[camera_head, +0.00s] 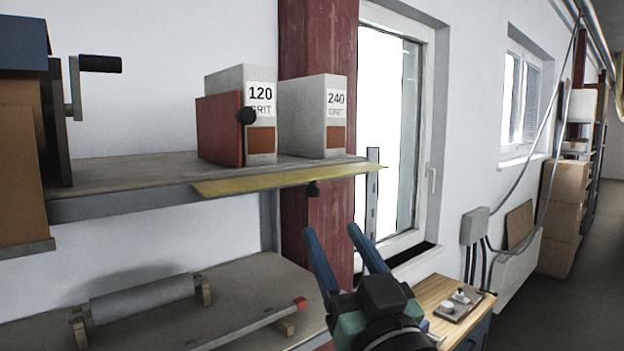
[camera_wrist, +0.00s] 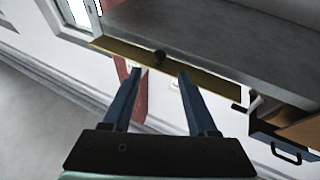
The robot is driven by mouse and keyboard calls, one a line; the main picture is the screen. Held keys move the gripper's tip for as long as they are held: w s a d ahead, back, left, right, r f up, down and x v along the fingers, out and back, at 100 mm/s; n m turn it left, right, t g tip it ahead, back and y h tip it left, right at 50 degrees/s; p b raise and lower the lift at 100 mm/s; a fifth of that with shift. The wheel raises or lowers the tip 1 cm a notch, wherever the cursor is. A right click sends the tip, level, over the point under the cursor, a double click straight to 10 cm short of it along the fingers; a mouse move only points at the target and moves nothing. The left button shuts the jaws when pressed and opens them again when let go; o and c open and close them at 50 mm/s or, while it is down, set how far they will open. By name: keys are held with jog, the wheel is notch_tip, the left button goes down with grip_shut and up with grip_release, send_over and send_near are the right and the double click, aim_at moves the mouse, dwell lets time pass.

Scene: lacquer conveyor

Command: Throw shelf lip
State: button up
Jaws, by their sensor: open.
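The shelf lip (camera_head: 235,184) is a yellow strip along the front edge of the upper shelf. My gripper (camera_head: 331,230) is open and empty, below and in front of the lip. I see no contact with the knob.
The upper shelf (camera_head: 120,172) holds a 120 grit box (camera_head: 262,100) with a red knobbed panel (camera_head: 218,130), a 240 grit box (camera_head: 335,120) and a cranked device (camera_head: 72,95). A lower shelf (camera_head: 240,285) carries a roller (camera_head: 140,297). A wooden-topped cabinet (camera_head: 432,292) stands right of my gripper.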

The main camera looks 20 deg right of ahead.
aim_at(314, 195)
jog(key=p+x, duration=0.5)
jog(key=x, duration=0.3)
jog(key=shift+w+r, duration=0.2)
jog(key=shift+r, duration=0.1)
jog(key=shift+w+d, duration=0.1)
jog(key=shift+w, duration=0.25)
grip_shut()
